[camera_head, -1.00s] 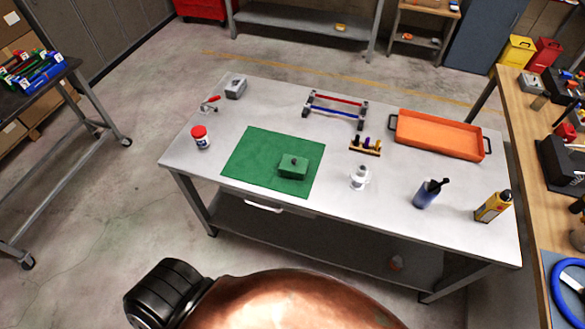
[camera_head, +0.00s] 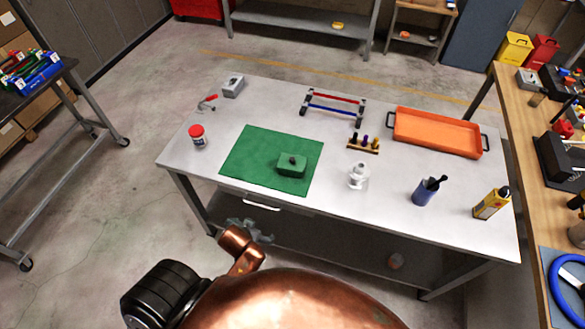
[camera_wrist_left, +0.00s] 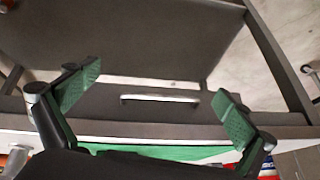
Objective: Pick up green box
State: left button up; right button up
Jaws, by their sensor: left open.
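A small green box (camera_head: 291,165) with a dark knob on top sits on the right part of a flat green mat (camera_head: 250,160) on the grey table. My left gripper (camera_head: 250,230) is in front of the table's near edge, below and to the left of the box, apart from it. In the left wrist view, my left gripper (camera_wrist_left: 155,100) has its two green-padded fingers spread wide with nothing between them. Behind them show the table's drawer handle (camera_wrist_left: 160,98) and a strip of the green mat (camera_wrist_left: 170,152). The box is not visible there. My right gripper is not in view.
Around the mat stand a red-capped jar (camera_head: 198,137), a white figure-like object (camera_head: 358,177), a small peg rack (camera_head: 363,144) and a red-and-blue bar frame (camera_head: 333,107). An orange tray (camera_head: 437,132), a blue cup (camera_head: 424,192) and a yellow bottle (camera_head: 491,204) are on the right.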

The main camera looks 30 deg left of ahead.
pick_arm(q)
jog(key=w+r+t, duration=0.1)
jog(key=w, duration=0.2)
jog(key=w+r+n+t+y, duration=0.1)
jog(key=w+r, duration=0.1)
jog(key=w, duration=0.2)
jog(key=w+a+r+t, duration=0.1)
jog(key=w+r, duration=0.1)
jog(key=w, duration=0.1)
jog(key=shift+w+a+n+y, duration=0.1)
jog(key=shift+w+n+y, duration=0.05)
jog(key=shift+n+y, duration=0.15)
jog(key=t, duration=0.4)
send_near(291, 164)
jog(key=x, duration=0.4)
jog(key=shift+f, duration=0.3)
jog(key=x, duration=0.7)
jog(key=shift+w+r, duration=0.1)
jog(key=shift+c, duration=0.5)
jog(key=c, duration=1.2)
jog(key=shift+r, duration=0.15)
